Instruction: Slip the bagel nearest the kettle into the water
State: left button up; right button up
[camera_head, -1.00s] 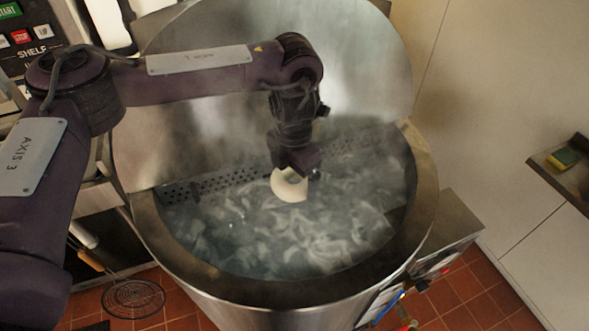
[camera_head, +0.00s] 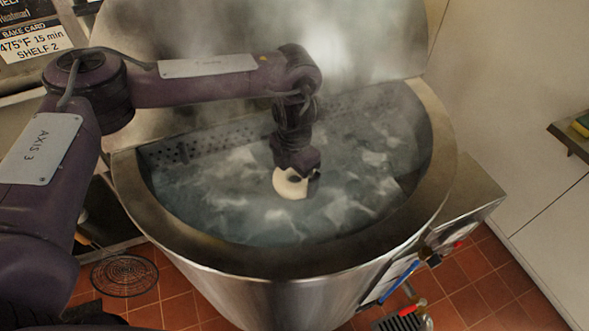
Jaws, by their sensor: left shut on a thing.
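A pale bagel (camera_head: 290,186) hangs upright from my left gripper (camera_head: 298,172), which is shut on its upper edge. The bagel is over the water (camera_head: 235,205) inside the large round steel kettle (camera_head: 290,268). I cannot tell whether its lower edge touches the water. The water is greyish and steaming, with pale swirls. The gripper's jaws partly cover the bagel's top and right side. My right gripper is not in view.
The kettle's raised lid (camera_head: 230,75) stands behind my arm. A perforated strainer plate (camera_head: 200,147) crosses the back of the kettle. A round wire skimmer (camera_head: 124,274) is at the lower left. A shelf with a sponge (camera_head: 581,124) is at the right.

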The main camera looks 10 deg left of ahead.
pick_arm(q)
jog(key=o, duration=0.7)
jog(key=shift+r, duration=0.1)
notch_tip(320, 180, up, 8)
jog(key=shift+f, duration=0.2)
